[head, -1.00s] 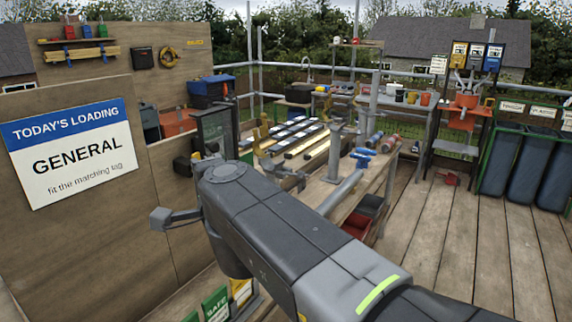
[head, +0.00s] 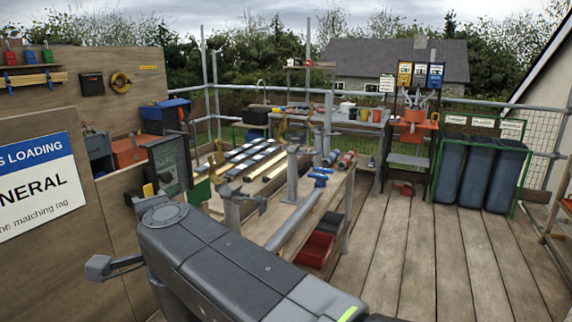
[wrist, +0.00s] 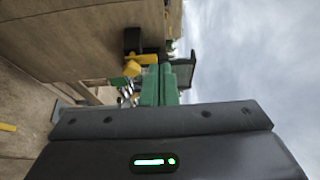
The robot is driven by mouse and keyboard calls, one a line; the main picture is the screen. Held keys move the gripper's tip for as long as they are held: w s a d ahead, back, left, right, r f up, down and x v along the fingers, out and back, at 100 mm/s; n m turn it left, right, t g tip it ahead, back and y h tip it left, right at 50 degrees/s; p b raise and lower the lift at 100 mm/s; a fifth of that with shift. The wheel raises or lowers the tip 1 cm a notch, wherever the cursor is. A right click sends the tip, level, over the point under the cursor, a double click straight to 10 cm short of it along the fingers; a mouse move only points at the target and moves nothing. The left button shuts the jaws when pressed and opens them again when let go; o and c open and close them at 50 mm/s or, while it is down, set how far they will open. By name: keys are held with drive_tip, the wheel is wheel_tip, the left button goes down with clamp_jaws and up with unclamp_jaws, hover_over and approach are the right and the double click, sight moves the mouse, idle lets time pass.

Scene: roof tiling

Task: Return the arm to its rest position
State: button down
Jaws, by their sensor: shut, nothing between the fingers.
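My arm's dark grey links run across the bottom of the head view, ending near the left middle. My gripper (wrist: 160,117) shows in the wrist view as a wide dark bar with a lit green mark below it. No object is held.
A workbench (head: 262,228) with battens and dark strips stands beyond my arm. A loading sign (head: 38,185) and plywood wall are at left. A dark framed panel (head: 172,162) stands close to the arm. Blue bins (head: 480,175) are at right. The deck (head: 430,250) there is clear.

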drive_tip(key=b, duration=0.4)
approach(167, 179)
drive_tip(key=shift+x, duration=1.5)
drive_tip(key=shift+w+a+r, duration=0.1)
drive_tip(key=shift+w+a, duration=0.35)
drive_tip(key=shift+w, duration=0.05)
drive_tip(key=shift+s+d, duration=0.1)
